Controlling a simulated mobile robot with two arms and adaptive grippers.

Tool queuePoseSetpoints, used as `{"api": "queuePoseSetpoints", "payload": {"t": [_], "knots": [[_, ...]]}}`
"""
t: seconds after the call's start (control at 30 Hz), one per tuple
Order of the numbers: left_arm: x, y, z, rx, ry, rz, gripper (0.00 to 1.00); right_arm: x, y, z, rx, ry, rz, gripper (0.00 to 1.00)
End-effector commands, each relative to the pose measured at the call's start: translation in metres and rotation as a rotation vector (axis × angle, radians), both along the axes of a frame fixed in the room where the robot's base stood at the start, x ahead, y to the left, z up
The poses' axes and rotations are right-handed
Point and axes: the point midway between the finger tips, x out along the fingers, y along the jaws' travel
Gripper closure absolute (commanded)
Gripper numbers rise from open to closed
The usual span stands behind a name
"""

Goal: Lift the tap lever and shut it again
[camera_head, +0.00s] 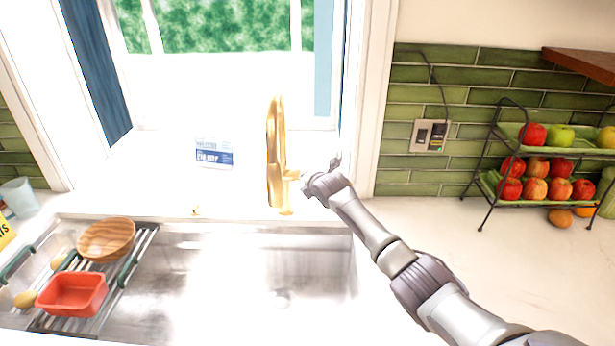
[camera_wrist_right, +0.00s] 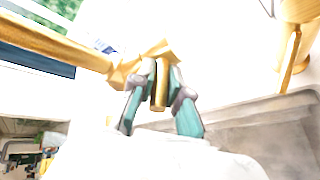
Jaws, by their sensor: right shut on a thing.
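The gold tap (camera_head: 274,150) stands upright behind the sink, in front of the window. Its short lever (camera_head: 293,175) sticks out to the right from the lower part of the tap. My right gripper (camera_head: 308,179) is at the lever, its fingers small in the head view. In the right wrist view, my right gripper (camera_wrist_right: 162,80) has its teal fingers on both sides of the gold lever (camera_wrist_right: 159,92) and is shut on it. The tap body (camera_wrist_right: 60,42) runs to the left in that view. My left gripper is not in view.
The steel sink (camera_head: 220,265) lies below the tap. A drying rack (camera_head: 130,275) at left carries a wooden bowl (camera_head: 107,239) and a red dish (camera_head: 73,294). A card (camera_head: 214,154) stands on the sill.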

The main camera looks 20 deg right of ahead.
Motion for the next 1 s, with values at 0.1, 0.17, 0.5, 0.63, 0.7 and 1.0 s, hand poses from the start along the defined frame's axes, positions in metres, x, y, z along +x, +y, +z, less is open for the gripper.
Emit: {"api": "queuePoseSetpoints", "payload": {"t": [0.1, 0.17, 0.5, 0.63, 0.7, 1.0], "knots": [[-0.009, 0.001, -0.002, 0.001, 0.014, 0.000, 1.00, 0.000, 0.001, -0.002, 0.001, 0.001, 0.002, 1.00], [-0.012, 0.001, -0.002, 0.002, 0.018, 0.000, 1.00, 0.000, 0.001, -0.002, 0.001, 0.000, 0.002, 1.00], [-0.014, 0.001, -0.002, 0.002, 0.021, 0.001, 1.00, 0.000, 0.000, -0.001, 0.000, -0.002, 0.001, 0.59], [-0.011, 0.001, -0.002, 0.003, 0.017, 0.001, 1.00, 0.000, 0.000, 0.000, 0.000, -0.002, 0.000, 0.59], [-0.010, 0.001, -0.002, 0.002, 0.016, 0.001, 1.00, -0.002, 0.000, 0.001, -0.001, -0.003, 0.001, 0.59], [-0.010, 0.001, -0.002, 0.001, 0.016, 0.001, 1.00, -0.032, 0.002, 0.015, -0.004, -0.004, 0.002, 0.59]]}}
